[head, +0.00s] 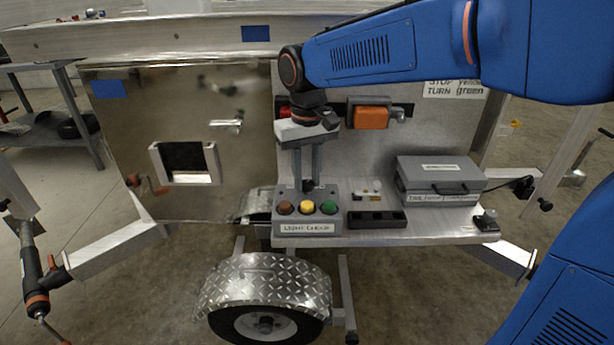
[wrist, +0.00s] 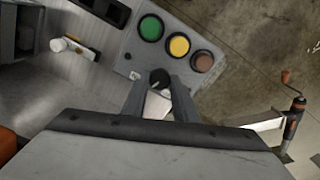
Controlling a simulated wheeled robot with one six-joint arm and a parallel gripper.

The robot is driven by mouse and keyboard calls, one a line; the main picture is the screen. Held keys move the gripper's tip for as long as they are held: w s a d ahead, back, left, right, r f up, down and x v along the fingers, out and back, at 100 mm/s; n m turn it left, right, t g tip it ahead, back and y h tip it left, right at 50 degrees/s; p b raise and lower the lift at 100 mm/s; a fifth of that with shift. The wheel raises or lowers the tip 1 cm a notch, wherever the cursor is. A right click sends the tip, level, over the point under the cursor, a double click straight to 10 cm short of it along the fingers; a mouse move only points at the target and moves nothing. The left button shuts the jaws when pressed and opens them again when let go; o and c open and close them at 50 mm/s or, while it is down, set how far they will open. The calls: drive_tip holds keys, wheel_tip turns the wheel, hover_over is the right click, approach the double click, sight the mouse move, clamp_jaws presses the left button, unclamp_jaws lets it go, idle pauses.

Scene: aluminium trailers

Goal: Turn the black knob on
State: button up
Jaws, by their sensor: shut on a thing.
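The black knob (wrist: 160,78) sits on top of the light checker box (head: 309,229), behind its row of brown, yellow and green buttons. In the head view the knob (head: 308,186) shows just below my fingertips. My gripper (head: 308,180) points straight down from above. In the wrist view my gripper (wrist: 161,88) has one finger on each side of the knob, shut on it. The knob's lower part and its pointer mark are hard to make out. The brown (head: 285,208), yellow (head: 307,207) and green (head: 329,207) buttons look unlit.
The box stands on a metal shelf (head: 430,222). To its right are a black tray (head: 377,219) and a grey tool case (head: 440,175). An orange lamp (head: 371,117) is on the panel behind. A wheel fender (head: 265,285) lies below the shelf.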

sight(308, 183)
drive_tip(key=shift+m, duration=2.2)
drive_tip(key=o, duration=1.1)
drive_tip(key=shift+c, duration=0.2)
wheel_tip(308, 183, up, 18)
drive_tip(key=shift+f, duration=0.25)
drive_tip(key=shift+d, duration=0.1)
